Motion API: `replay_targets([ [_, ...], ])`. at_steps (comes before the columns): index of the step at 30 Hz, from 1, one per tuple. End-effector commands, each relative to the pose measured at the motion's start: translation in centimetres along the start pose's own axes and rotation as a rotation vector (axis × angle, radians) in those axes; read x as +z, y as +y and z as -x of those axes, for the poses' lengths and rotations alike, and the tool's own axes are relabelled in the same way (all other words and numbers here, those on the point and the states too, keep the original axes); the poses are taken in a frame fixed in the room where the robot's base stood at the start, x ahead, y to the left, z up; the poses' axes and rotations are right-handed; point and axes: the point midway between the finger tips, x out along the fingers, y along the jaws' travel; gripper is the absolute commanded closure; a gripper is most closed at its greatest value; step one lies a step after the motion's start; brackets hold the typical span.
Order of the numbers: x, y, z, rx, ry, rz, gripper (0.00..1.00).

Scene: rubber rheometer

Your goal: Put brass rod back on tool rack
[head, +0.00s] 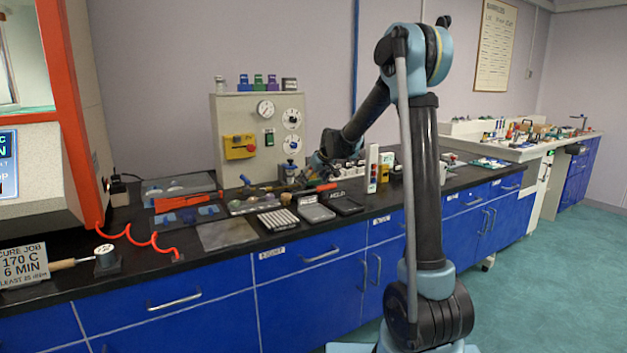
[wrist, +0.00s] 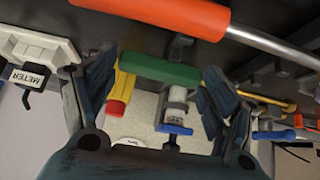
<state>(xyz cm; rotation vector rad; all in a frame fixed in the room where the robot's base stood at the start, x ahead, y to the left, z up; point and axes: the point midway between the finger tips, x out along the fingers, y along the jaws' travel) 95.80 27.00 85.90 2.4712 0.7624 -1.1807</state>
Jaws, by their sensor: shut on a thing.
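My gripper (wrist: 162,66) has a finger on each side of a green bar (wrist: 160,69) and is shut on it. I cannot tell whether this bar is part of the brass rod. A thin brass-coloured rod (wrist: 266,98) with a rounded end shows right of the right finger in the wrist view; its other end is hidden behind that finger. Grey brackets, apparently of the tool rack (wrist: 265,76), lie near an orange-handled tool (wrist: 170,15) beyond my fingertips. In the head view my gripper (head: 310,178) is low over the crowded bench; its fingers are too small to read.
The black bench (head: 130,258) holds trays, a dark scale and small tools around my gripper. A grey control box (head: 232,140) stands behind it. An orange-framed machine (head: 72,110) is at the left.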

Motion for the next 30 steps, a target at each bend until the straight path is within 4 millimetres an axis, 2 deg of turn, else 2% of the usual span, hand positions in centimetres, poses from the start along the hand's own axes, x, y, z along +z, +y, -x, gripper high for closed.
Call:
replay_targets([
  [7,0.02,0.01,-0.02,0.000,0.000,0.000,0.56],
  [8,0.02,0.01,-0.02,0.000,0.000,0.000,0.18],
  [10,0.02,0.00,-0.01,0.000,0.000,0.000,0.02],
  [11,0.02,0.00,-0.01,0.000,0.000,0.000,0.00],
  [20,0.02,-0.01,-0.01,0.000,0.000,0.000,0.00],
  [21,0.02,-0.01,-0.02,0.000,0.000,0.000,0.02],
  [23,0.02,-0.01,-0.02,0.000,0.000,0.000,0.16],
  [30,0.02,-0.01,-0.02,0.000,0.000,0.000,0.17],
])
